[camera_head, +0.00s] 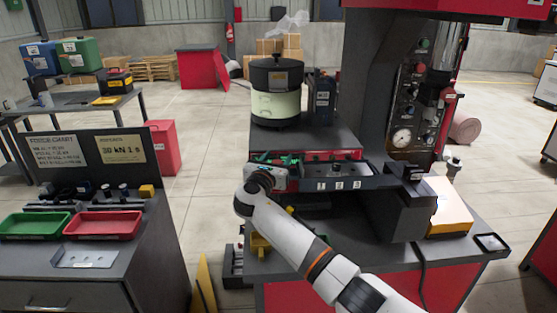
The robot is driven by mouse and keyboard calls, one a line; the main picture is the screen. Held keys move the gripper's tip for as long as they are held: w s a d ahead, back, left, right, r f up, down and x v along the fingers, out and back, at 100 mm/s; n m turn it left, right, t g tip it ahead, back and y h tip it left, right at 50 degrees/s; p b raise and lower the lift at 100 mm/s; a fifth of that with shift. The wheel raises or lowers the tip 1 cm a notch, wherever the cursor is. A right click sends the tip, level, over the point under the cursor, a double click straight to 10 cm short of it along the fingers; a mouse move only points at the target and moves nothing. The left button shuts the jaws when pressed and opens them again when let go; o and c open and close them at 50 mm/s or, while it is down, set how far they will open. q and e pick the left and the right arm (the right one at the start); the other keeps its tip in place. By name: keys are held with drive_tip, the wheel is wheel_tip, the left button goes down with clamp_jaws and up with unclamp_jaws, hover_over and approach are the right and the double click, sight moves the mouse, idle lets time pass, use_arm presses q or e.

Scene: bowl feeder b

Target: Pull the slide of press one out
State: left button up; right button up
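The large dark press (373,95) with red parts stands at the centre right. A dark bar marked 1, 2, 3 (340,185) runs across its front, below a red strip with small knobs (330,155). I cannot tell which part is the slide of press one. My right arm reaches in from the bottom right. My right gripper (268,174) is at the left end of the dark bar, close to small green parts (290,160). Its fingers are too small and partly hidden to tell whether they are open or touching anything. My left gripper is out of view.
A bowl feeder (275,92) with a dark lid stands behind the bar. At left, a dark cabinet carries a green tray (35,225) and a red tray (103,225).

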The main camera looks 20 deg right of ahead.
drive_tip(key=shift+s, duration=0.15)
drive_tip(key=shift+s+a, duration=0.1)
drive_tip(key=shift+s, duration=0.15)
drive_tip(key=b+v, duration=0.2)
drive_tip(key=v, duration=0.9)
drive_tip(key=shift+a, duration=0.2)
